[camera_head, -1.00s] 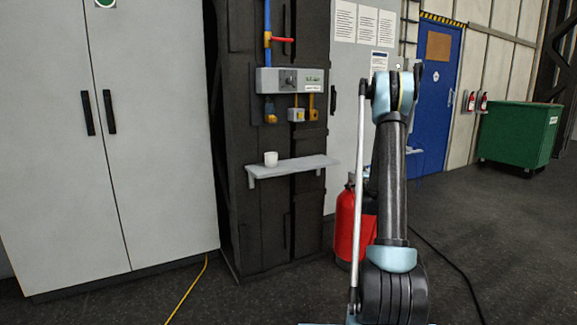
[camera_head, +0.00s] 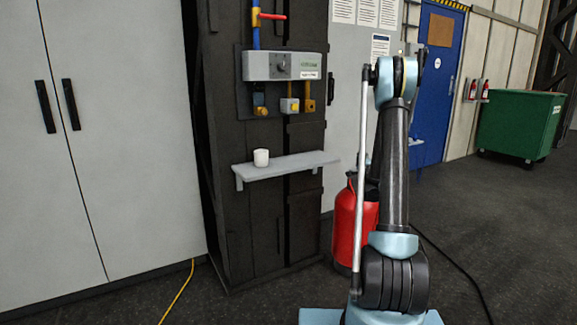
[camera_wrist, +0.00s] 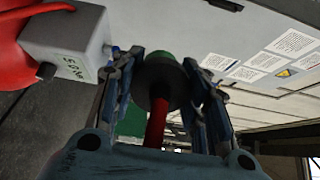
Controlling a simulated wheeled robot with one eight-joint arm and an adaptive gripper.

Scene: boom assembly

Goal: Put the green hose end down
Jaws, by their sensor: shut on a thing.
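In the wrist view my gripper (camera_wrist: 162,95) is shut on the green hose end (camera_wrist: 160,62). A dark round collar sits in front of the green part, and a red length runs from it towards the palm. The held end is off any surface that I can make out. In the head view my arm stands upright in front of the scene, and the gripper and the hose end cannot be made out there.
A grey shelf (camera_head: 290,166) on the dark column bears a white cup (camera_head: 261,157). Above it is a grey valve box (camera_head: 284,66). A red cylinder (camera_head: 346,225) stands behind my arm. A yellow cable (camera_head: 180,290) lies on the floor. A green bin (camera_head: 520,125) stands at right.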

